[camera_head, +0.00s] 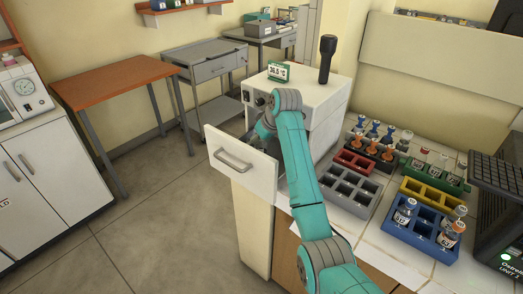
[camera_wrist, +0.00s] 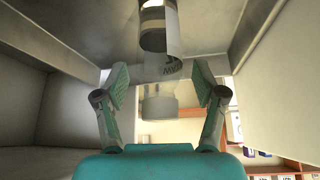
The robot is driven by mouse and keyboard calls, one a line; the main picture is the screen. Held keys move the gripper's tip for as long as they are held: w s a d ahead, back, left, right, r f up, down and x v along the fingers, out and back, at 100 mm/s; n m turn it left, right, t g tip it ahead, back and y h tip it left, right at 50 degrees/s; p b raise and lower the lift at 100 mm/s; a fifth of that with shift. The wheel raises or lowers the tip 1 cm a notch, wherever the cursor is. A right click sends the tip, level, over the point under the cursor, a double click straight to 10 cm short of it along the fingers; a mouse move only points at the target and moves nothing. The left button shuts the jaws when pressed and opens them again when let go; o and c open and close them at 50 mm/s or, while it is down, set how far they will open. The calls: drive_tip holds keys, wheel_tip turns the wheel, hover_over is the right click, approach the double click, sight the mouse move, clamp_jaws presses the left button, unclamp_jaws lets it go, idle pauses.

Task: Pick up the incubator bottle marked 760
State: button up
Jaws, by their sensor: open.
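The incubator (camera_head: 318,105) is a white box with a green temperature display on top. Its door (camera_head: 240,165) stands open toward the front left. My gripper (camera_head: 264,127) is at the incubator's opening, partly hidden by my teal arm. In the wrist view my gripper (camera_wrist: 160,75) is open, its two fingers spread wide. A pale grey bottle-like shape (camera_wrist: 158,104) shows between the fingers, not visibly touched by them. I cannot read 760 on anything in view.
On the tiled counter right of the incubator are a grey rack (camera_head: 338,205), a blue rack (camera_head: 405,233) with several bottles, a yellow rack (camera_head: 430,197) and a green rack (camera_head: 447,182). A black handheld device (camera_head: 327,58) stands on the incubator. Floor at left is clear.

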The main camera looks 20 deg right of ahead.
clamp_jaws()
idle(0.3)
